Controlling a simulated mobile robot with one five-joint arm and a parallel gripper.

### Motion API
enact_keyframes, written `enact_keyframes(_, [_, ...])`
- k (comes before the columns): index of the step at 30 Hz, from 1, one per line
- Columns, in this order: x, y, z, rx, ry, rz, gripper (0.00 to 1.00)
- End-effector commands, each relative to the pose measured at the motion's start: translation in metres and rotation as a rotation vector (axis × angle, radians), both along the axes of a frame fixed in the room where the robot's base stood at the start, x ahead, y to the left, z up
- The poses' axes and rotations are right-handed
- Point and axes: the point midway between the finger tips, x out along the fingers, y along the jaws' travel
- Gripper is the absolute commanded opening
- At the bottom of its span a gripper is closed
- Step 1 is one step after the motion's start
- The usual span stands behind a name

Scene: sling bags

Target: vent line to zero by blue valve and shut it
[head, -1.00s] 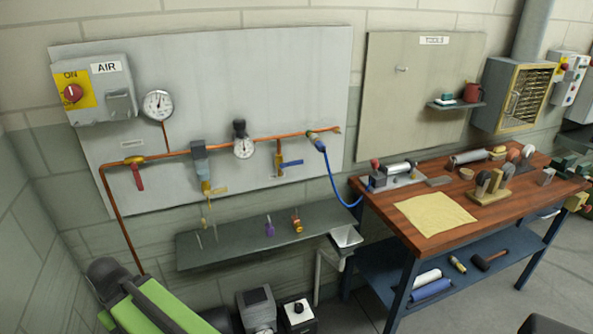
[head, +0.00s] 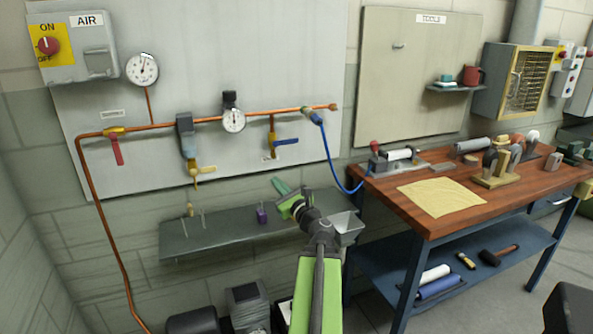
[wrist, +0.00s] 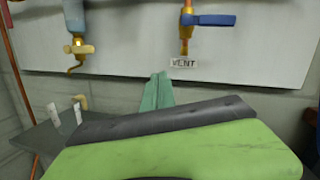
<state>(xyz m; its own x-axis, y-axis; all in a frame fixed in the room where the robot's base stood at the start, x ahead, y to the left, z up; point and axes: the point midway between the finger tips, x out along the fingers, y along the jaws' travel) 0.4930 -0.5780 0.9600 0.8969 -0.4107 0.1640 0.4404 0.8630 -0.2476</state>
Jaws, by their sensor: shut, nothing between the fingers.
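The blue valve handle (head: 286,141) sits on a short copper drop pipe on the grey wall panel. Its lever lies sideways, pointing right. In the wrist view the blue handle (wrist: 213,20) is at the top, above a label reading VENT (wrist: 184,62). My gripper (head: 279,186) is below and slightly left of the handle, in front of the shelf, apart from the valve. Its green fingers (wrist: 158,90) are shut with nothing between them. The dial gauge on the line (head: 234,121) and the larger gauge (head: 142,69) are visible, but their readings are too small to tell.
A red-handled valve (head: 117,150) hangs down at left, and a yellow drain fitting (head: 198,170) under the filter. A blue hose (head: 330,160) runs to the workbench (head: 440,220). A narrow grey shelf (head: 220,238) with small items lies below the panel.

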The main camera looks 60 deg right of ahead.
Motion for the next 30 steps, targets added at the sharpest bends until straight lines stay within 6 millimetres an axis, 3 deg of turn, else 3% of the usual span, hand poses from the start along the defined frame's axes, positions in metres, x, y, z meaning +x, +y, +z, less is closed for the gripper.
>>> enact_keyframes(1, [-0.028,-0.024,-0.005,0.059,-0.063,-0.059,0.00])
enact_keyframes(3, [-0.057,-0.046,-0.001,0.125,-0.137,-0.115,0.00])
enact_keyframes(6, [-0.076,-0.060,0.003,0.171,-0.191,-0.150,0.00])
enact_keyframes(9, [-0.079,-0.062,0.005,0.180,-0.202,-0.156,0.00])
enact_keyframes(17, [-0.064,-0.072,0.010,0.176,-0.197,-0.153,0.00])
enact_keyframes(30, [0.005,-0.124,0.037,0.175,-0.195,-0.152,0.00])
